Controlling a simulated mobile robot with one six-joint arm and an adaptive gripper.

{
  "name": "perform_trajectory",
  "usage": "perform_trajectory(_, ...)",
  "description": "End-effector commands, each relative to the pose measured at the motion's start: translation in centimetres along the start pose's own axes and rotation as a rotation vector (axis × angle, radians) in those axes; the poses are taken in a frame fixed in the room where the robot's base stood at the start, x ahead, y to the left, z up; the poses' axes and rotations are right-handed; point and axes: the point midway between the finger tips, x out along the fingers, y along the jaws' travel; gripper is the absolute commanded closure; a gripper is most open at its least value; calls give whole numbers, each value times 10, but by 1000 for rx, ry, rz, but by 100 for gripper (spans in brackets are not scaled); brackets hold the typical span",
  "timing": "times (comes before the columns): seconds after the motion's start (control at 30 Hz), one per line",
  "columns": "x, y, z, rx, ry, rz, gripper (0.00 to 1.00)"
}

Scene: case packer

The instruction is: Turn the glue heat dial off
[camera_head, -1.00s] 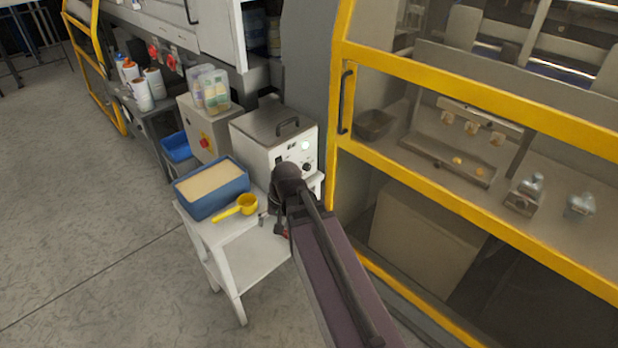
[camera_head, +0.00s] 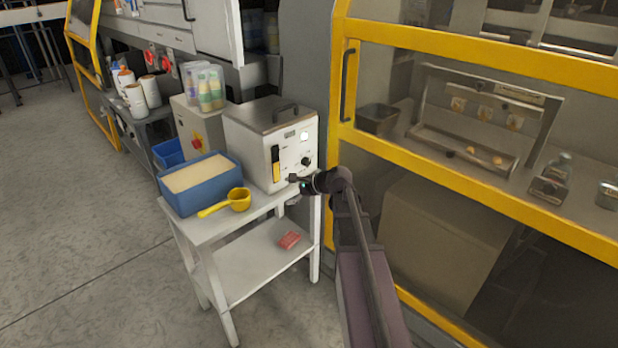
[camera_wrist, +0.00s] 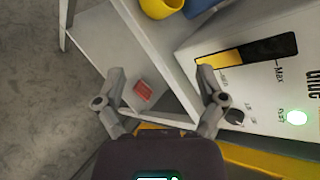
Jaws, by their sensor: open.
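The glue unit (camera_head: 262,150) is a white box with a grey lid on a small white table. Its front has a black dial (camera_head: 306,160), a round lit spot and a level gauge (camera_head: 276,163) with a yellow lower part. In the wrist view the dark dial (camera_wrist: 235,116) is at the right, close beside my right finger and partly behind it; its setting is not readable. My gripper (camera_head: 293,179) is at the lower front of the unit, below the dial. In the wrist view my gripper (camera_wrist: 161,73) is open with nothing between the fingers.
A blue tub (camera_head: 205,190) of pale material and a yellow scoop (camera_head: 238,200) stand left on the white table (camera_head: 185,228). A red packet (camera_head: 289,240) lies on its lower shelf. A yellow-framed machine guard (camera_head: 440,160) stands close at the right. Open floor lies left.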

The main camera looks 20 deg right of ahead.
Motion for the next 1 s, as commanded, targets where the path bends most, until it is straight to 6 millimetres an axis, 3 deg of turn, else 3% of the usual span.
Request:
perform_trajectory(0.03, 5, -1, -23, 60, -10, -43, 11)
perform_trajectory(0.27, -2, -25, -82, 343, -89, -226, 11)
perform_trajectory(0.6, -32, -54, -169, 725, -247, -463, 11)
perform_trajectory(0.8, -47, -63, -196, 849, -314, -536, 11)
perform_trajectory(1.0, -52, -66, -201, 884, -334, -555, 11)
